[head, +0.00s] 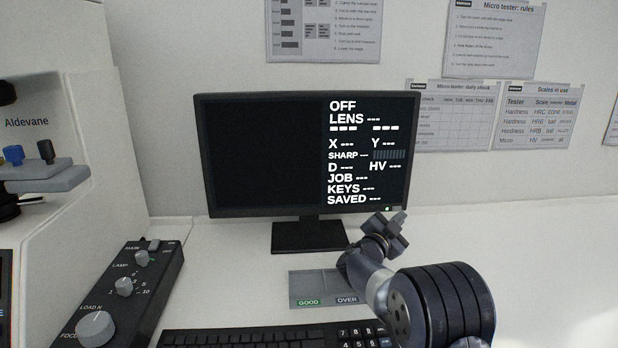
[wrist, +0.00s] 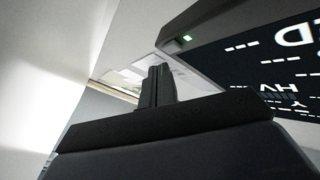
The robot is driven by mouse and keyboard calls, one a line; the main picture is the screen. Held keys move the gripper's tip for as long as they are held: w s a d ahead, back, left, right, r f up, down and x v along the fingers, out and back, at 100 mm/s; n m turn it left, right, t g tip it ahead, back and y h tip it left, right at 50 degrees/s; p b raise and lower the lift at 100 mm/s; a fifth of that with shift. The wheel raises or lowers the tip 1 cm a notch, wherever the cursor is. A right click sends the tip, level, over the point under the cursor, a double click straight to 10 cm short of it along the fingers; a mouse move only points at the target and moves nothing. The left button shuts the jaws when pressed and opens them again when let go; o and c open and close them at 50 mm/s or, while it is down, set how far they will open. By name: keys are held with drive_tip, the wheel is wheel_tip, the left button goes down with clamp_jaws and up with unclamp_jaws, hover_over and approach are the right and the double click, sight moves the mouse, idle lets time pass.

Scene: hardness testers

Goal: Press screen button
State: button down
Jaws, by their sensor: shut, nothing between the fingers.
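The monitor (head: 262,150) stands on the bench with its screen lit on the right half, where the text reads "OFF" above several dashed fields. A small green-lit spot, the screen button (head: 388,209), sits at the lower right of its black bezel. In the wrist view the green spot (wrist: 187,39) shows on the bezel's corner. My gripper (head: 399,217) is just below and in front of that corner, its fingers closed and empty. In the wrist view the shut fingers (wrist: 158,75) point toward the bezel, apart from the green spot in the picture. I cannot tell whether they touch the monitor.
A keyboard (head: 260,338) and a grey tray marked GOOD and OVER (head: 318,281) lie in front of the monitor. A black control box with knobs (head: 150,290) and a white tester (head: 50,220) stand at left. The bench right of the monitor is clear.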

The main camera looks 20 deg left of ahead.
drive_tip(key=shift+s, duration=0.15)
drive_tip(key=s, duration=0.1)
drive_tip(key=s+d+b, duration=0.1)
drive_tip(key=s, duration=0.1)
drive_tip(key=s+d+b, duration=0.1)
drive_tip(key=s, duration=0.1)
drive_tip(key=shift+s+d, duration=0.15)
drive_tip(key=shift+d, duration=0.05)
idle(0.3)
